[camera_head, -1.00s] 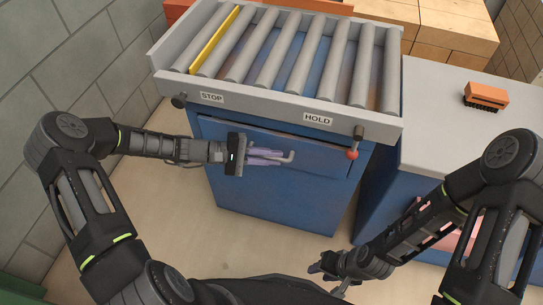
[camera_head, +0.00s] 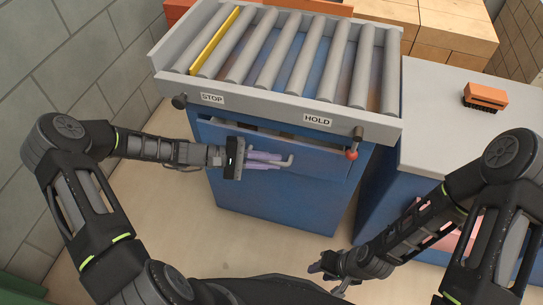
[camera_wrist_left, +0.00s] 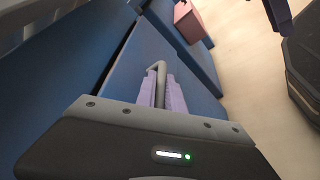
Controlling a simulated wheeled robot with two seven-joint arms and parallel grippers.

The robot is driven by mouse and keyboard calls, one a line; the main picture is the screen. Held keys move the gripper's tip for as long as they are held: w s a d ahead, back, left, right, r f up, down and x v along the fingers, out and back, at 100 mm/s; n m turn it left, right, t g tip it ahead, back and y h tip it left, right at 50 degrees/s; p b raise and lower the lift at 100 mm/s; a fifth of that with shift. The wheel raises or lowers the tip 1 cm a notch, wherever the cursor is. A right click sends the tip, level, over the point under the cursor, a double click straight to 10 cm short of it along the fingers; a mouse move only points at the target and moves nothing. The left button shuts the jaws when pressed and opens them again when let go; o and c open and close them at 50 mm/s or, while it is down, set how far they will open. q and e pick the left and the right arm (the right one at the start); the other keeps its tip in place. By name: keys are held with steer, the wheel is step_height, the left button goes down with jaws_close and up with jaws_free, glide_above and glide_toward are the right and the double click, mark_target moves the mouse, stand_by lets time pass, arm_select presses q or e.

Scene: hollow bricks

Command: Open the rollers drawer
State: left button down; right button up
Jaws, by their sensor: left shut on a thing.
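The rollers drawer (camera_head: 318,164) is the blue front under the grey roller top (camera_head: 255,97). It stands slightly out from the cabinet, with a dark gap along its upper edge. Its grey bar handle (camera_head: 290,160) is between the purple fingers of my left gripper (camera_head: 268,160). The left wrist view shows the fingers (camera_wrist_left: 162,92) closed around the handle (camera_wrist_left: 160,68), with the drawer front (camera_wrist_left: 118,65) behind. My right gripper (camera_head: 328,268) hangs low in front of the cabinet, away from the drawer; its finger gap is too small to tell.
A red-knobbed lever (camera_head: 352,154) hangs at the drawer's upper right. A grey-topped counter (camera_head: 450,130) on the right bears an orange brush (camera_head: 485,96). A pink box (camera_wrist_left: 187,22) is in the lower space there. The floor before the drawer is clear.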

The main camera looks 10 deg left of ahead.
arm_select(q)
steer(key=s+a+p, duration=0.1)
steer(key=s+p, duration=0.4)
steer(key=s, duration=1.3)
steer(key=shift+s, duration=0.15)
steer(key=shift+a, duration=0.1)
steer(key=c, duration=1.7)
jaws_free()
steer(key=shift+p+v, duration=0.35)
steer(key=shift+v, duration=3.6)
steer(key=shift+a, duration=0.1)
